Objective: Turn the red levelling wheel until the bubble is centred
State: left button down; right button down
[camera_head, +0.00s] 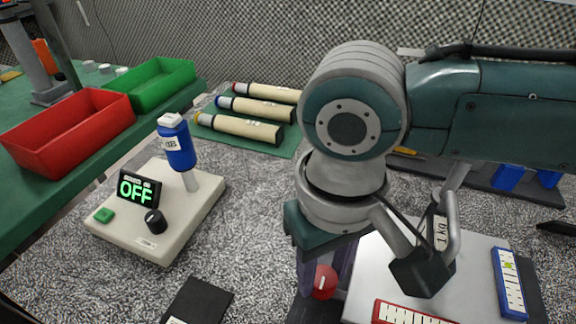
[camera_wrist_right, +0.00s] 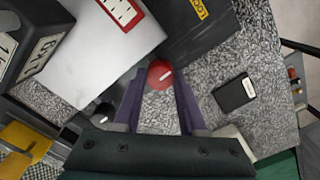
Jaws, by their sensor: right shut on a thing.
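The red levelling wheel (camera_head: 325,284) sits at the left edge of a pale plate (camera_head: 372,270), with a white mark on its face. It also shows in the right wrist view (camera_wrist_right: 160,73). My right gripper (camera_head: 324,274) reaches down over it, and its two purple fingers are shut on the wheel's sides. A red-framed level (camera_head: 408,314) with a white scale lies at the plate's front, cut off by the picture edge. A blue-framed level (camera_head: 511,284) with a yellow-green vial lies at the right. I cannot make out the bubble positions. My left gripper is not in view.
A beige device (camera_head: 160,218) with an OFF display and a blue-topped post stands left. A black box (camera_head: 198,303) lies in front. Red (camera_head: 70,138) and green (camera_head: 150,85) bins stand back left.

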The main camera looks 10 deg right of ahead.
jog(key=shift+r+n+p, duration=0.15)
jog(key=shift+n+p, duration=0.75)
jog(key=shift+n, duration=0.1)
jog(key=n+p, duration=0.1)
jog(key=n, duration=0.1)
jog(key=shift+n, duration=0.3)
jog(key=n+p, duration=0.1)
jog(key=n, duration=0.2)
jog(key=shift+n+p, duration=0.3)
jog(key=shift+p, duration=0.05)
jog(key=n, duration=0.3)
jog(key=shift+a+n+p, duration=0.1)
jog(key=shift+n+p, duration=0.2)
jog(key=shift+p, duration=0.1)
jog(key=n, duration=0.3)
jog(key=shift+n, duration=0.4)
jog(key=n, duration=0.3)
jog(key=shift+s+p, duration=0.1)
jog(key=shift+p, duration=0.2)
jog(key=n, duration=0.4)
jog(key=shift+n, duration=1)
